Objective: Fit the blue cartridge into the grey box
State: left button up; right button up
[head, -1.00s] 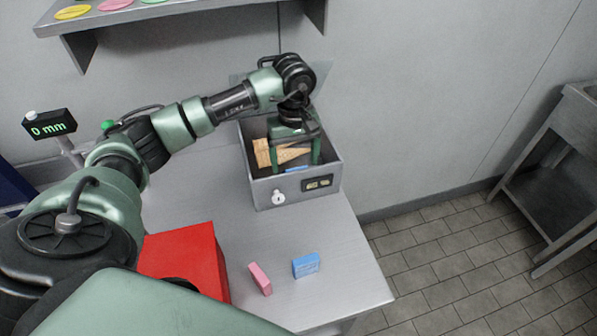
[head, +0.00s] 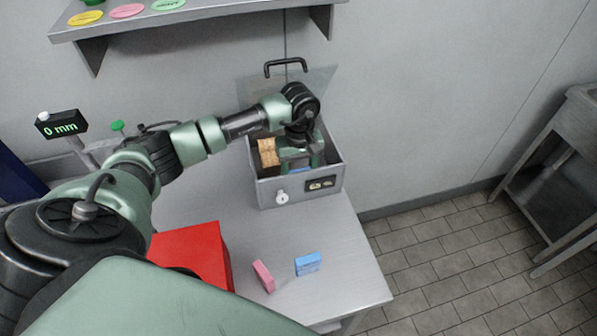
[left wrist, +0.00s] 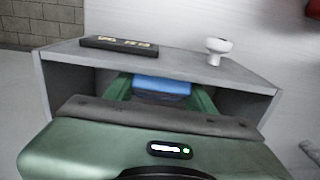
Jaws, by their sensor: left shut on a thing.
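The grey box (head: 265,194) stands open at the back of the table, with a white knob and a dark plate on its front wall. Its front rim also shows in the left wrist view (left wrist: 190,58). My left gripper (head: 300,166) reaches down inside the box. Its green fingers are shut on a blue cartridge (left wrist: 160,86), which sits close to the front wall. Only a thin blue strip of it shows in the head view. The gripper hides its underside, so I cannot tell whether it touches the floor of the box. My right gripper is not in view.
A tan wooden piece (head: 268,153) is inside the box, left of my gripper. A blue block (head: 308,263), a pink block (head: 263,276) and a red box (head: 195,252) are on the table (head: 345,270). A raised lid (head: 322,82) stands behind the box. A display reads 0 mm (head: 62,126).

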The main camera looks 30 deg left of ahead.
pick_arm(q)
jog(key=shift+r, duration=0.5)
notch_tip(320, 180, up, 19)
jog(key=b, duration=0.4)
